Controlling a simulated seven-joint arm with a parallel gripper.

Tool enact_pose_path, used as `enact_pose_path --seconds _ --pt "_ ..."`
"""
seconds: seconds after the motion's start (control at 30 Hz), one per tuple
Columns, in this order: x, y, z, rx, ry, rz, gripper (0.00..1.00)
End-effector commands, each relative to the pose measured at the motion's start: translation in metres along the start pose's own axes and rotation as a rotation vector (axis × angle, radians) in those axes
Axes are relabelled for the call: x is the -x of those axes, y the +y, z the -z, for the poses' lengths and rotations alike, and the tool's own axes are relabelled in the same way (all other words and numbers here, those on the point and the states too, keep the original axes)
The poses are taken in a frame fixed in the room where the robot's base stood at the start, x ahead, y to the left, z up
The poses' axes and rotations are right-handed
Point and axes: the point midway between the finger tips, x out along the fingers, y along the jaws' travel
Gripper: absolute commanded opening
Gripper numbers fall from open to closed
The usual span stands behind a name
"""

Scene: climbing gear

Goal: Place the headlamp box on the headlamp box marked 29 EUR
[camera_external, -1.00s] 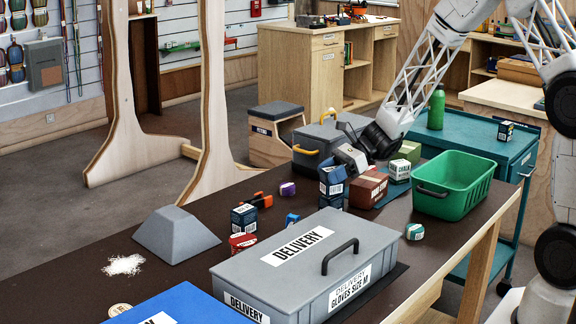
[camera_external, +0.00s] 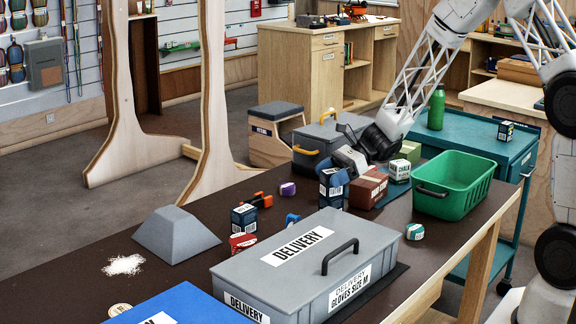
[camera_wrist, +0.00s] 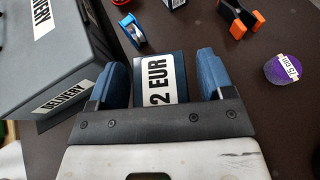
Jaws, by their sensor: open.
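My gripper (camera_wrist: 167,85) points down with its two blue-padded fingers apart. A dark blue box (camera_wrist: 152,66) with a white label reading "2 EUR" lies between them; part of the label is hidden by my gripper. In the external view this dark blue box (camera_external: 331,192) stands on the dark table, below my gripper (camera_external: 340,170). I cannot tell whether the fingers touch it or whether it rests on something. Another dark blue box (camera_external: 244,218) with white labels stands further left on the table. No "29 EUR" marking is readable.
A grey delivery case (camera_external: 300,262) stands in front, close to the box. A brown box (camera_external: 368,187), a green basket (camera_external: 456,184) and a white chalk box (camera_external: 399,171) stand right. An orange clamp (camera_external: 259,200), purple tape (camera_external: 287,188) and grey block (camera_external: 176,233) lie left.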

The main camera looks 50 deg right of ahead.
Motion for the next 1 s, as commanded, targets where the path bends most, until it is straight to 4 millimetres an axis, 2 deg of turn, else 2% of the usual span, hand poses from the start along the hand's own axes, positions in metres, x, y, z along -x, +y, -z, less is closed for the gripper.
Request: enact_pose_path --seconds 0.17,0.37,1.0 --pt "0.004 0.000 -0.002 0.000 0.000 0.001 0.74" --pt "0.019 0.000 -0.003 0.001 0.000 0.002 0.74" --pt "0.099 0.000 -0.003 0.000 0.000 0.003 0.74"
